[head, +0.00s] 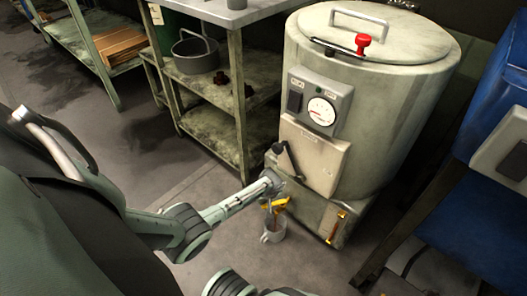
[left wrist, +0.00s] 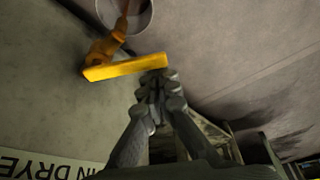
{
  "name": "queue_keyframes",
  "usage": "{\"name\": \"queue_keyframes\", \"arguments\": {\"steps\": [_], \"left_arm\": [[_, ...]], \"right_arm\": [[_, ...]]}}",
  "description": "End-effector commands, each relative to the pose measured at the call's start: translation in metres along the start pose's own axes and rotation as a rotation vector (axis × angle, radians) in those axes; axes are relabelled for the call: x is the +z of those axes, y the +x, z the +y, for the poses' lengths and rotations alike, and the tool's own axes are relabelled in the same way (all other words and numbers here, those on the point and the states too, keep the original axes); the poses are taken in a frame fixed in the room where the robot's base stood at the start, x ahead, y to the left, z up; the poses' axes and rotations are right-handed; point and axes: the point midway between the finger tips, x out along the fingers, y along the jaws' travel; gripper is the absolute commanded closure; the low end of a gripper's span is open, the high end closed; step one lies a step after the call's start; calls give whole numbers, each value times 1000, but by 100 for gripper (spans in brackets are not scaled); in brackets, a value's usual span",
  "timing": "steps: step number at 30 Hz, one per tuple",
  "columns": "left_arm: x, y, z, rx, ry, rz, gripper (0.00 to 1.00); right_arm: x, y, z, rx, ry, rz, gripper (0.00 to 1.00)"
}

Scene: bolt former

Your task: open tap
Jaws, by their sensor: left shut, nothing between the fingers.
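The tap is low on the front of the large grey-green cylindrical machine (head: 380,120). Its yellow handle (head: 277,203) shows beside my left gripper (head: 277,187), which is shut and empty. In the left wrist view the handle (left wrist: 125,67) is a flat yellow bar lying across the picture. The shut fingertips (left wrist: 158,82) are at the bar's right end; I cannot tell whether they touch it. An orange-brown tap body (left wrist: 104,47) joins the bar's left part. A grey cup (head: 273,231) stands below the tap; its rim also shows in the left wrist view (left wrist: 149,22). My right gripper is out of view.
The machine carries a gauge panel (head: 319,105), a black lever (head: 287,157) and a lid with a red knob (head: 363,41). A shelf table (head: 235,95) stands close on the left, a blue machine (head: 490,110) on the right. The floor around the cup is mostly clear.

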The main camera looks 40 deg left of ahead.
Motion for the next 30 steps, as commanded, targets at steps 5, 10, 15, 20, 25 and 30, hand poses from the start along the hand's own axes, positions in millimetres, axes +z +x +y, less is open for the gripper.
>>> {"name": "queue_keyframes", "arguments": {"steps": [5, 10, 15, 20, 25, 30], "left_arm": [[13, -5, 1, -52, -158, -3, 100], [18, -6, -1, -86, -246, 0, 100], [18, -6, -2, -84, -243, 0, 100], [18, -8, -5, -85, -242, 0, 100], [20, -9, -13, -86, -242, 0, 100], [21, -8, -17, -83, -242, 1, 100]], "right_arm": [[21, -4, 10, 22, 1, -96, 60], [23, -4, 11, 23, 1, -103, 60], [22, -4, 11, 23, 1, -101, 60], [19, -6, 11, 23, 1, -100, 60], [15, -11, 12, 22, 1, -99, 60], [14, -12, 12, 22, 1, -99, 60]]}}
